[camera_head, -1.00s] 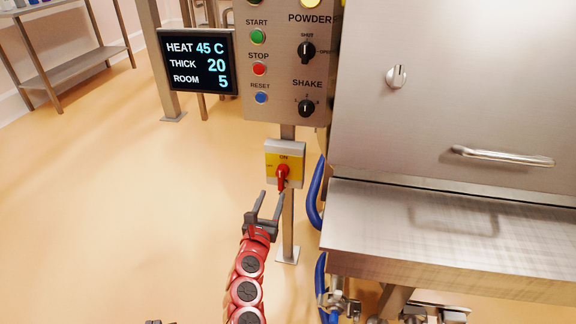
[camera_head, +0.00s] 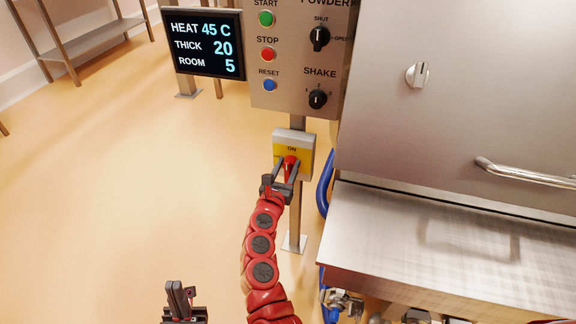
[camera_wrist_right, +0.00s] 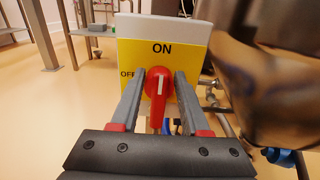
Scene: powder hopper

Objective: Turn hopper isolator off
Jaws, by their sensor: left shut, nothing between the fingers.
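The isolator is a grey box with a yellow plate (camera_head: 307,156), mounted on a post below the control panel. Its red rotary knob (camera_wrist_right: 158,88) stands upright, its white mark vertical under the word ON. OFF is printed to the left. My right gripper (camera_head: 287,167) is at the isolator, its fingers open on either side of the knob. The right wrist view shows gaps between the knob and both fingers. In the head view the fingers partly hide the knob. My left gripper (camera_head: 179,298) is shut and empty, low in the picture, well away from the isolator.
The control panel (camera_head: 290,90) with buttons and selector knobs is just above the isolator. A display (camera_head: 203,43) is to its left. The steel hopper machine (camera_head: 450,110) and its ledge (camera_head: 430,235) stand close on the right. A blue hose (camera_head: 325,185) runs beside the post.

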